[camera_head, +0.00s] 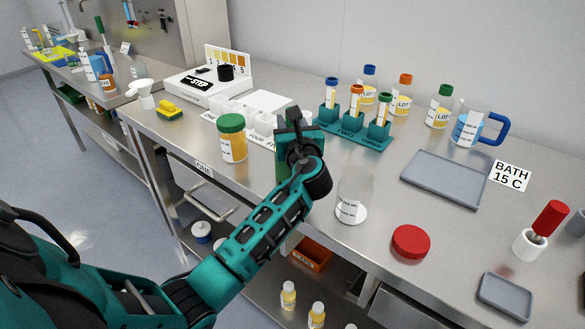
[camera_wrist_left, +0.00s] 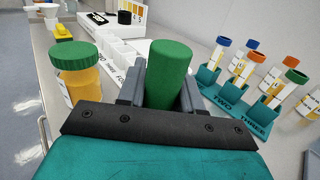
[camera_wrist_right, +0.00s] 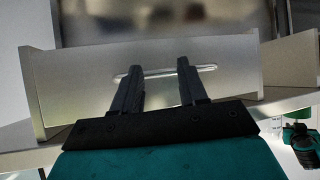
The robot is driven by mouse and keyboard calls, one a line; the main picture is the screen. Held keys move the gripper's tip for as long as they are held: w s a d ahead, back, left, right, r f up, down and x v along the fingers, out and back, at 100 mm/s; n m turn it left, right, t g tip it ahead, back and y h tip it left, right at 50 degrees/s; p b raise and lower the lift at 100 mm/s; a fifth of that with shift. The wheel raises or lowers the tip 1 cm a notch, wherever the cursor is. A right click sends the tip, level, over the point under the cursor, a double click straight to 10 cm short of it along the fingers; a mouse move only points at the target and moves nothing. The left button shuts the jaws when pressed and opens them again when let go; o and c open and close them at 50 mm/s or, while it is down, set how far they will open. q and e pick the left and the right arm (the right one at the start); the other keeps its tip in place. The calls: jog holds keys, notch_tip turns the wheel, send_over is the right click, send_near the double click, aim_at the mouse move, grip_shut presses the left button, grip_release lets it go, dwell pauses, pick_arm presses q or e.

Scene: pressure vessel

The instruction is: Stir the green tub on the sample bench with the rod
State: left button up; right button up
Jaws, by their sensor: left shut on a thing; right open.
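My left gripper (camera_head: 296,136) is over the near side of the steel bench. In the left wrist view its jaws (camera_wrist_left: 160,92) are shut on a green cylinder (camera_wrist_left: 170,72), held upright. The cylinder's lower end is hidden there. A jar with a green lid and amber contents (camera_head: 232,138) stands just left of the gripper and also shows in the left wrist view (camera_wrist_left: 80,75). I cannot tell which thing is the tub. My right gripper (camera_wrist_right: 156,85) is open and empty before a pale panel with a bar handle. It is outside the head view.
A clear labelled beaker (camera_head: 354,193) and red lid (camera_head: 410,242) are right of the arm. A teal tube rack (camera_head: 352,132) and grey tray (camera_head: 445,180) stand behind. A red-handled tool (camera_head: 549,218) stands in a white holder. Another bench (camera_head: 62,62) is far left.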

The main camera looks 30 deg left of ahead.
pick_arm(q)
notch_tip(320, 180, up, 11)
jog(key=shift+f, duration=0.2)
dwell(0.6)
dwell(0.7)
